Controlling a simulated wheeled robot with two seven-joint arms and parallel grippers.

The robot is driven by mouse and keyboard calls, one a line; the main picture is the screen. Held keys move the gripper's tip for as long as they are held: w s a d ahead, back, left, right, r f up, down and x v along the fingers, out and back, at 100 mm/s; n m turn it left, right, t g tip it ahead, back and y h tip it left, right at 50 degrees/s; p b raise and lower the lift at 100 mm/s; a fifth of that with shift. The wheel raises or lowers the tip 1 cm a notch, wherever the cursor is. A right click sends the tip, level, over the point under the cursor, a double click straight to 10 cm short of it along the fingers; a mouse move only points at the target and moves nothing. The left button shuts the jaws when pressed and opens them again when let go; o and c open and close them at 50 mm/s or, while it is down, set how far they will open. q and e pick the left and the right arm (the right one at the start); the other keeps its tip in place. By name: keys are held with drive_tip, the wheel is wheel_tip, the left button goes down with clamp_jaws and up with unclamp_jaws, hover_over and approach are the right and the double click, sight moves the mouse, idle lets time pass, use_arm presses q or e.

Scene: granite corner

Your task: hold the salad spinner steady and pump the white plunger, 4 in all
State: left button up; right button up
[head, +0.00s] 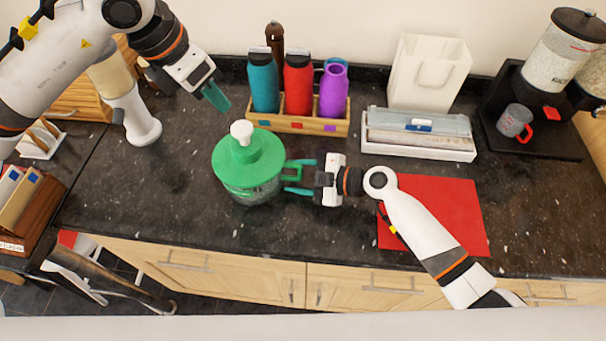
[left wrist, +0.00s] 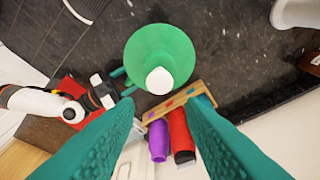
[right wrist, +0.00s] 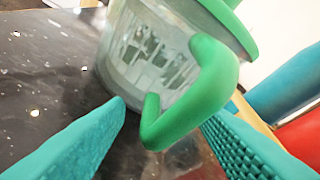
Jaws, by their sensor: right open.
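The salad spinner has a green lid (head: 232,165) and a clear bowl (right wrist: 150,50), and stands upright on the dark counter. Its white plunger (head: 241,130) stands up from the lid's middle; it also shows in the left wrist view (left wrist: 159,81). My left gripper (head: 216,97) is above and behind the spinner, apart from the plunger, with its fingers spread and empty. My right gripper (head: 296,177) is at the spinner's right side. Its open fingers lie on either side of the green handle (right wrist: 205,95), not closed on it.
A wooden rack (head: 335,127) with teal, red and purple bottles stands behind the spinner. A long white box (head: 420,148), a white bag (head: 428,72) and a red mat (head: 450,210) are to the right. A white cylindrical object (head: 140,125) stands left. Counter in front is clear.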

clamp_jaws()
use_arm(q)
drive_tip(key=shift+s, duration=0.1)
use_arm(e)
drive_tip(key=shift+d, duration=0.1)
use_arm(q)
clamp_jaws()
idle(1.6)
